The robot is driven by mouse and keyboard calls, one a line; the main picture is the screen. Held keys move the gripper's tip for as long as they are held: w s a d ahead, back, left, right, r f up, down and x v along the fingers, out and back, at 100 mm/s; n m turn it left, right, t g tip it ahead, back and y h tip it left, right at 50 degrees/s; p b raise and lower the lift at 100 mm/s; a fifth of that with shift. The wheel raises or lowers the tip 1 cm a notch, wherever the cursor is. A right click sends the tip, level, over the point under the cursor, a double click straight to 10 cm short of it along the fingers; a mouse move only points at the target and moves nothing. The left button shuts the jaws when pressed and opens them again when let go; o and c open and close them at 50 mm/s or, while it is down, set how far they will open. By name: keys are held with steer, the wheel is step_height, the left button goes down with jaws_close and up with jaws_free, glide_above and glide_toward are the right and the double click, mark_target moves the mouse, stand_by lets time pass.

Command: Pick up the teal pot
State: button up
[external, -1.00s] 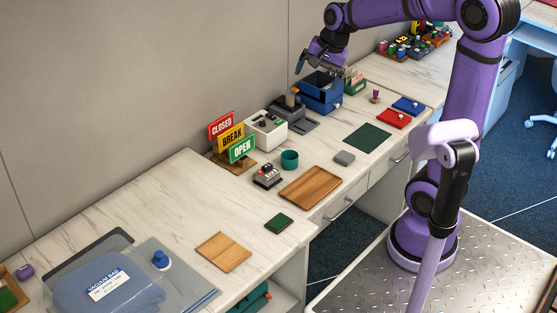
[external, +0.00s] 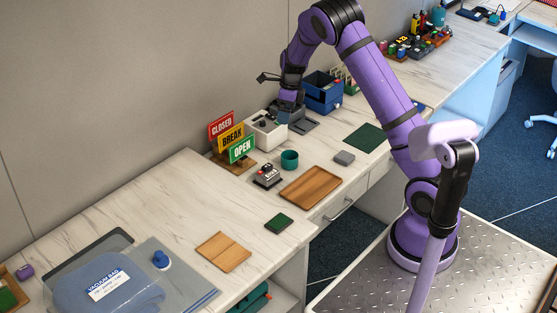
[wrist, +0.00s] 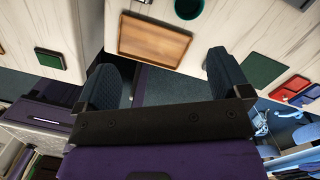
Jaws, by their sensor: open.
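The teal pot (external: 289,160) is a small round open cup standing on the counter, left of the grey block and behind the wooden tray. In the wrist view the teal pot (wrist: 188,8) shows at the top edge, partly cut off, with its dark inside visible. My gripper (external: 290,108) is above the counter by the white box, behind and above the pot and apart from it. In the wrist view my gripper (wrist: 165,80) has its two fingers wide apart with nothing between them.
A wooden tray (external: 311,187) lies in front of the pot. A grey device (external: 267,176) stands close to its left. The sign stand (external: 232,138), white box (external: 267,130) and blue box (external: 322,92) stand behind. A grey block (external: 344,158) and green mat (external: 366,138) lie right.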

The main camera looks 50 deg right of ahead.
steer(key=d+f+m, duration=0.1)
steer(key=f+m, duration=0.1)
steer(key=f, duration=0.6)
steer(key=w+d+f+m, duration=0.1)
steer(key=d+f, duration=0.1)
steer(key=f, duration=0.6)
steer(key=w+d+f+m+g+h, duration=0.1)
steer(key=f+m, duration=0.1)
steer(key=f, duration=0.6)
steer(key=shift+w+d+m, duration=0.1)
steer(key=shift+d+m, duration=0.1)
steer(key=shift+m, duration=0.1)
steer(key=c, duration=1)
